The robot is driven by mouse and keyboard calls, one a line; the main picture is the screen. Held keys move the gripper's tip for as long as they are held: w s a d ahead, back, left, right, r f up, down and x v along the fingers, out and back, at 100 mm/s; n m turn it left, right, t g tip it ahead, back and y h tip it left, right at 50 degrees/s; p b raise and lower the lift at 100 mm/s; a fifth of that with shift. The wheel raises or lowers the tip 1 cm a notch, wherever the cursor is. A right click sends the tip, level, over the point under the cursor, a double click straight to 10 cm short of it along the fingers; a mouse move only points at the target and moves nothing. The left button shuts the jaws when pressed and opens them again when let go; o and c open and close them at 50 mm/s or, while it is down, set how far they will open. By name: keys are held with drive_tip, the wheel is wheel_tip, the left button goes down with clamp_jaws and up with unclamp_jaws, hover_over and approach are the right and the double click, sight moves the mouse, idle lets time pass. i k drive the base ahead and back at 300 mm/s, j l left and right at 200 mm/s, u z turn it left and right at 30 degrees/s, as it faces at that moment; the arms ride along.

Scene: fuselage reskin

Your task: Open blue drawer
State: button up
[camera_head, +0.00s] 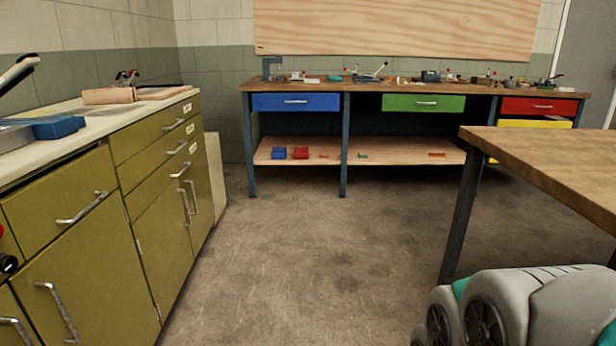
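The blue drawer (296,102) is under the top of the workbench at the back of the room, at its left end. It looks shut, flush with the bench front. Its silver bar handle (296,101) is at the middle of its face. My gripper is not visible in the head view, so its state and place cannot be seen. The drawer stands well away from me across the floor.
The floor (290,260) between me and the workbench (390,88) is clear. Olive cabinets (160,150) line the left. A wooden table (560,160) stands at right. Green (423,103), red (540,106) and yellow (534,124) drawers are right of the blue one.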

sight(263, 101)
drive_tip(key=i, duration=2.05)
